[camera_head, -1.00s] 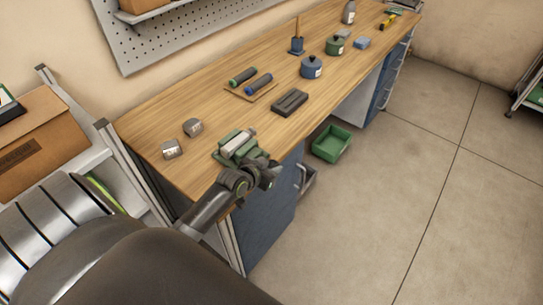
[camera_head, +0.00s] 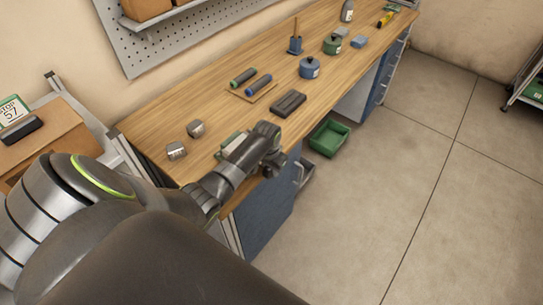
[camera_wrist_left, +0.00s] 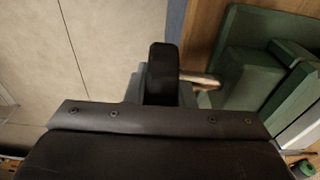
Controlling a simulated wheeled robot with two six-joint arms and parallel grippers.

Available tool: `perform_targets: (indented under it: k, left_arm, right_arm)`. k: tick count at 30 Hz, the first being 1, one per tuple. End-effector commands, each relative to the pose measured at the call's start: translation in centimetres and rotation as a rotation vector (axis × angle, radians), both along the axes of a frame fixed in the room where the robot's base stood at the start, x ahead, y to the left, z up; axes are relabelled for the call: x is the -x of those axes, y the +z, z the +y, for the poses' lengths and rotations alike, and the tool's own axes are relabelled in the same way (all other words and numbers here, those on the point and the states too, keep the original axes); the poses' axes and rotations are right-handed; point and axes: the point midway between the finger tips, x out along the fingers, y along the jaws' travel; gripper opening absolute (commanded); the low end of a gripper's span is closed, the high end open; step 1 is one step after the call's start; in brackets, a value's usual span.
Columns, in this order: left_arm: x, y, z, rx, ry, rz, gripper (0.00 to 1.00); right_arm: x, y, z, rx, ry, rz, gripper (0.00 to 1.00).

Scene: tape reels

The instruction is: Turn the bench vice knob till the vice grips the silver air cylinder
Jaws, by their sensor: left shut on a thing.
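The green bench vice (camera_head: 230,138) stands at the bench's front edge in the head view, partly hidden by my left arm. In the wrist view its green body (camera_wrist_left: 248,75) is at the right, with a short metal screw (camera_wrist_left: 204,80) leading left from it. My left gripper (camera_head: 272,167) is at the vice's front side, past the bench edge. In the wrist view a dark finger (camera_wrist_left: 162,62) covers most of the grey knob (camera_wrist_left: 132,88), and the gripper is shut on it. The silver air cylinder (camera_wrist_left: 292,134) shows only in part at the right. Whether the jaws touch it is hidden. My right gripper is not in view.
A dark tray (camera_head: 288,103), two dark cylinders on a board and two lidded pots (camera_head: 310,67) stand farther back. A green bin (camera_head: 329,138) is on the floor beside the bench.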

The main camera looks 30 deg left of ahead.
Motion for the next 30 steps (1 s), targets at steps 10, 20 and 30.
perform_targets:
  k: [10, 20, 30]
  left_arm:
    - [-0.1, -0.3, 0.0, -0.021, 0.001, 0.264, 0.00]
    - [0.0, -0.4, 0.0, -0.031, 0.000, 0.387, 0.00]
    - [0.1, -0.4, 0.0, -0.034, 0.000, 0.417, 0.00]
  right_arm:
    - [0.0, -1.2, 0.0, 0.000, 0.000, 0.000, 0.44]
    - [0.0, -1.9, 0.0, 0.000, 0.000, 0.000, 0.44]
    - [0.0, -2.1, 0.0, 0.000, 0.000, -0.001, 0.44]
